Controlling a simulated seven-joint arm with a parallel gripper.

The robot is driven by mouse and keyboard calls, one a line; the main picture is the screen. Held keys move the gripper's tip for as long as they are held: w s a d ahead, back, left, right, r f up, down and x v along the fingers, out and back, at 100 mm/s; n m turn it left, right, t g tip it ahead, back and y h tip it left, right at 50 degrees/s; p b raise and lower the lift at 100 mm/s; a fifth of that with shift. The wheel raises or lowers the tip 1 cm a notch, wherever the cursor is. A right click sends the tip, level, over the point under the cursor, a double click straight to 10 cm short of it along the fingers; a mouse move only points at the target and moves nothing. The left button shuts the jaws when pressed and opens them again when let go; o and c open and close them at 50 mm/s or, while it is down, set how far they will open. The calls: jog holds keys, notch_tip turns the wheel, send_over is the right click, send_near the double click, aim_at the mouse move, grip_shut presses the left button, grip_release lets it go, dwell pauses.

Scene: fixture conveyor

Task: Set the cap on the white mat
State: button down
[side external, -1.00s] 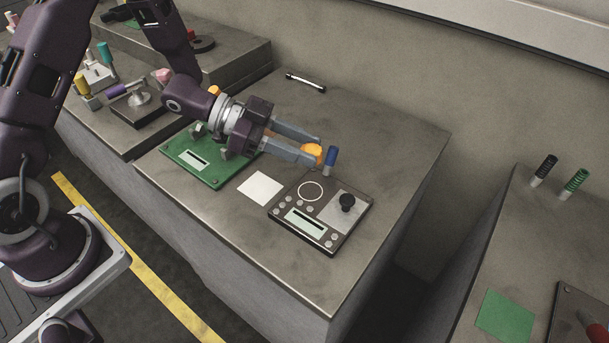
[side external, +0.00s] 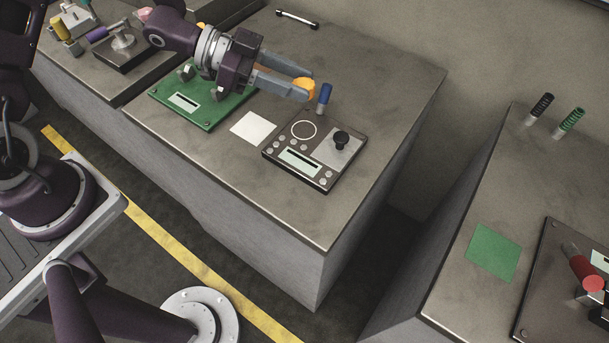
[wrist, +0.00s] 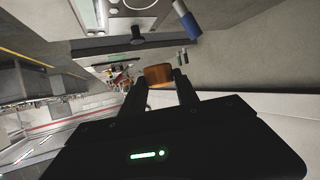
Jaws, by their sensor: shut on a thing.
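An orange-yellow cap (side external: 305,89) is held between the fingertips of my gripper (side external: 306,84), which is shut on it. In the wrist view the cap (wrist: 158,75) looks orange-brown and sits between the two fingers (wrist: 160,80). The white mat (side external: 253,129) is a flat, bare square on the grey bench, to the left of and nearer than the cap in the side view. The cap appears raised above the bench; its exact height is hard to tell.
A blue-topped peg (side external: 323,98) stands close to the right of the cap. A dark panel (side external: 313,160) with a black knob (side external: 340,139) lies right of the mat. A green board (side external: 205,108) lies to its left. The front of the bench is clear.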

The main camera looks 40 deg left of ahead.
send_over(247, 128)
notch_tip(247, 128, down, 4)
jog(key=shift+a, duration=0.1)
jog(key=shift+f, duration=3.45)
jog(key=shift+f, duration=0.15)
jog(key=c, duration=0.9)
grip_release()
jog(key=shift+o, duration=0.2)
